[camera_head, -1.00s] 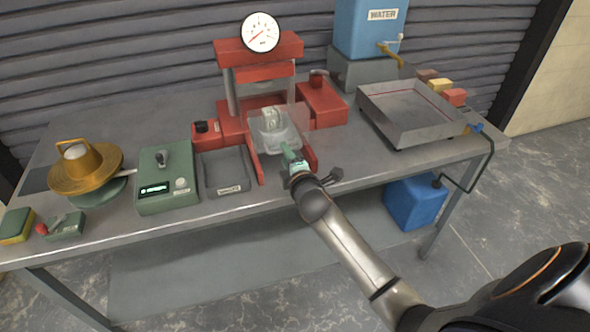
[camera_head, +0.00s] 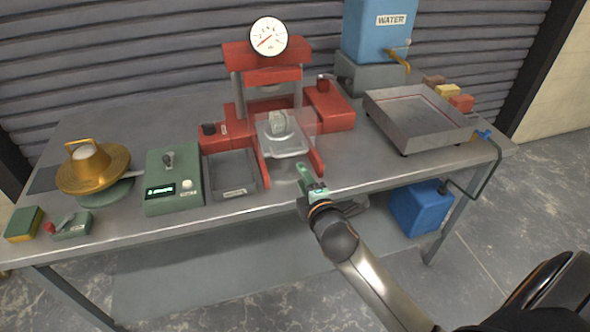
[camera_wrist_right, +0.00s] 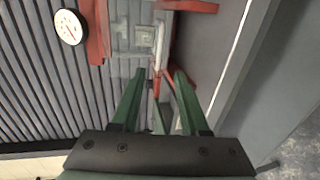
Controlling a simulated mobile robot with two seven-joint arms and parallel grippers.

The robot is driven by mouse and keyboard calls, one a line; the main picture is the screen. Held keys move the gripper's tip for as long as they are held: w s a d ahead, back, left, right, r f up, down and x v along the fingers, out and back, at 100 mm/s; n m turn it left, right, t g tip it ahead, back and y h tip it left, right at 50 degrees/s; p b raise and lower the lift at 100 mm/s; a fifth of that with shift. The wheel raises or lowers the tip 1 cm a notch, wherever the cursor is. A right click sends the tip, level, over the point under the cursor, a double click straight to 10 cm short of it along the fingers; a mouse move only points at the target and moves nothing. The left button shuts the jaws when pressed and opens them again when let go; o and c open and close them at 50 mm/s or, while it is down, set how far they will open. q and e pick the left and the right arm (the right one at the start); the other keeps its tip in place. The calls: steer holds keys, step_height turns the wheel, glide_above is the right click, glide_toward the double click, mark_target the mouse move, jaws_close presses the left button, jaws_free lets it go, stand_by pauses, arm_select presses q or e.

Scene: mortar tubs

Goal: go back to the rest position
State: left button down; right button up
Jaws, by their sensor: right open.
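My right gripper (camera_head: 303,172) is in front of the red press (camera_head: 262,55), over the front edge of the bench (camera_head: 190,222). Its green fingers also show in the right wrist view (camera_wrist_right: 158,98), apart and with nothing between them. A small grey block (camera_head: 278,122) sits on the press's pale plate (camera_head: 290,148), behind a clear guard. The block also shows in the right wrist view (camera_wrist_right: 145,37), beyond the fingers and apart from them. My left gripper is in neither current view.
Left of the press stand a grey tray (camera_head: 232,190), a green control box (camera_head: 173,185) and a brass-coloured flow table (camera_head: 93,178). At right are a metal tray (camera_head: 415,125) and a blue water tank (camera_head: 375,25). A blue container (camera_head: 418,207) is below the bench.

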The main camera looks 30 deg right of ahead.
steer(key=s+a+f+m+g+y, duration=0.3)
steer(key=s+a+f+m, duration=0.3)
steer(key=s+f, duration=0.5)
steer(key=s+a+f+m+g+y, duration=0.3)
steer(key=s+a+f+m, duration=0.3)
steer(key=s+f, duration=0.5)
steer(key=shift+s+a+m, duration=0.25)
steer(key=shift+m, duration=0.45)
